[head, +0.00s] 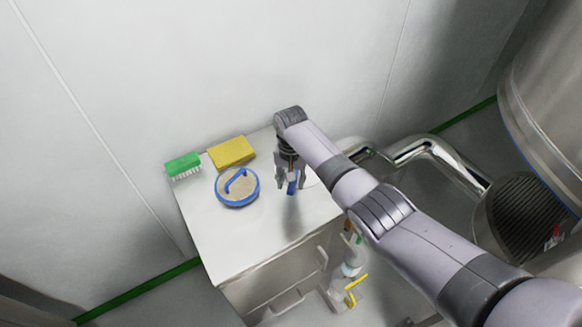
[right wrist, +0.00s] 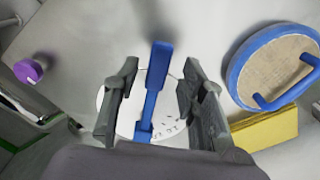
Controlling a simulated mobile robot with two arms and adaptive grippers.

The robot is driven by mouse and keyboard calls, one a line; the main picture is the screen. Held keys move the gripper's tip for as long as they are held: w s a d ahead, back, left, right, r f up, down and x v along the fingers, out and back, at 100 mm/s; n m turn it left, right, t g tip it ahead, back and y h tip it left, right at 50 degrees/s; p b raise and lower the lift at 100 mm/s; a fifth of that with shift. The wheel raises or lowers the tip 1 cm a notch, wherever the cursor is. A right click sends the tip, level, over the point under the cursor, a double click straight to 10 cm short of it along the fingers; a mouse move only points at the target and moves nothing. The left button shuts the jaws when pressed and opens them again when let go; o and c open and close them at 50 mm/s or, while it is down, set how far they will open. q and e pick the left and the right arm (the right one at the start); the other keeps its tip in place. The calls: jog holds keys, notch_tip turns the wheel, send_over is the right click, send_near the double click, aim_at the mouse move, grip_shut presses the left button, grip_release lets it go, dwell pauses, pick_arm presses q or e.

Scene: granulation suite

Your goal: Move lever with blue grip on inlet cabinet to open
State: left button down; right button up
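The lever with the blue grip (head: 292,186) is on the top of the pale inlet cabinet (head: 235,240). In the right wrist view the blue lever (right wrist: 156,82) rises from a white round plate (right wrist: 128,118) with small markings. My right gripper (head: 289,180) is above the cabinet, pointing down. In the right wrist view my right gripper (right wrist: 157,85) has its two fingers apart, one on each side of the lever. Gaps show between the lever and both fingers. The fingers hide parts of the plate. My left gripper is not in view.
A round blue-rimmed disc with a handle (head: 238,188), a yellow sponge (head: 231,152) and a green brush (head: 183,165) are on the cabinet top. A purple knob (right wrist: 29,71) shows in the right wrist view. Steel pipes (head: 440,157) run at the right. The cabinet's front top is clear.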

notch_tip(320, 180, up, 11)
jog(key=shift+r, duration=0.15)
dwell(0.5)
